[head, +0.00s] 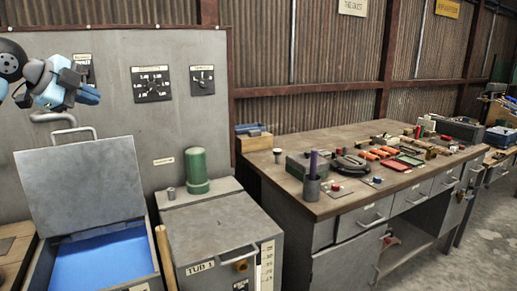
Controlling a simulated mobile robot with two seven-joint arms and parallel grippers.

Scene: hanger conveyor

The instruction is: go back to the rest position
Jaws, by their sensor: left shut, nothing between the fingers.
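My left gripper (88,92), blue and grey, is at the upper left of the head view. It is shut and empty, in front of the grey panel (125,110). It is above the raised grey lid (82,185) of a box with a blue inside (105,262). The lid's handle (73,131) stands a little below the gripper, and the two look apart. My right gripper is not in view.
A grey cabinet (215,222) with a green cylinder (197,170) on top stands right of the box. Further right is a long workbench (325,205) with many small parts and tools. Open floor (455,265) shows at the lower right.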

